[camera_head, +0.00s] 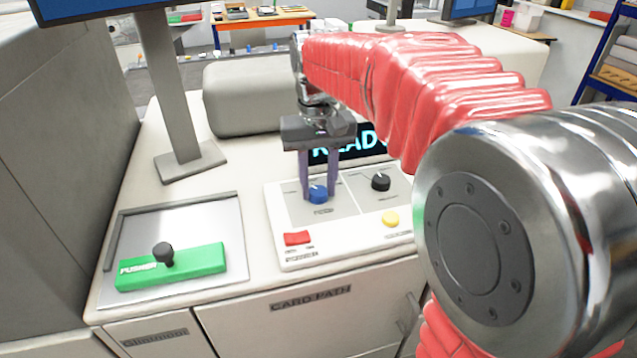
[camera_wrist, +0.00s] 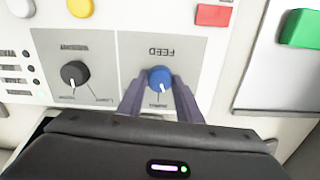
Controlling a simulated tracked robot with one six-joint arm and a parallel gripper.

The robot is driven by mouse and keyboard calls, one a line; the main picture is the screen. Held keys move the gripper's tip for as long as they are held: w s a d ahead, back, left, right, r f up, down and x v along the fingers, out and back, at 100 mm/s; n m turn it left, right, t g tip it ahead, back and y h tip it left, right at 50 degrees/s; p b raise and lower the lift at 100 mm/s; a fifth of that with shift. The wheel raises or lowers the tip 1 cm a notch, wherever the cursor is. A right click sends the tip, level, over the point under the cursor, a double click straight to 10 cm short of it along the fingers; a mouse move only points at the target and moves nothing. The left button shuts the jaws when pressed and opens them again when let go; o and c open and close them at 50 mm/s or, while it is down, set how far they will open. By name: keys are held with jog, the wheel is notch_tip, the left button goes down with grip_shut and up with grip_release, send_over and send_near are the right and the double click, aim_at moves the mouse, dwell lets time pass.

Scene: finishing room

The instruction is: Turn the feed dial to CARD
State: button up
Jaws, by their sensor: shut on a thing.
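The feed dial (camera_head: 318,193) is a blue knob on the white control panel (camera_head: 290,257), under the dark READY display (camera_head: 362,153). In the wrist view the blue dial (camera_wrist: 160,79) sits beside the upside-down word FEED, with a white pointer line toward a small label at the picture's bottom. That label is too small to read. My gripper (camera_head: 319,190) points down at the panel, its two purple fingers on either side of the dial and shut on it. The wrist view also shows the fingers (camera_wrist: 161,95) flanking the dial.
A black knob (camera_head: 381,182) is right of the feed dial, with a yellow button (camera_head: 390,218) below it. A red switch (camera_head: 297,238) is at the panel's lower left. A green PUSHER block (camera_head: 190,266) with a black knob lies on a metal plate at left. A monitor stand (camera_head: 178,100) rises behind.

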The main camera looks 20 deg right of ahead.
aim_at(319, 191)
jog(key=n, duration=0.5)
jog(key=shift+n, duration=0.3)
dwell(0.4)
jog(key=o, duration=1)
jog(key=shift+o, duration=0.2)
jog(key=shift+r, duration=0.1)
notch_tip(319, 191, up, 14)
jog(key=shift+f, duration=0.2)
jog(key=shift+s, duration=0.1)
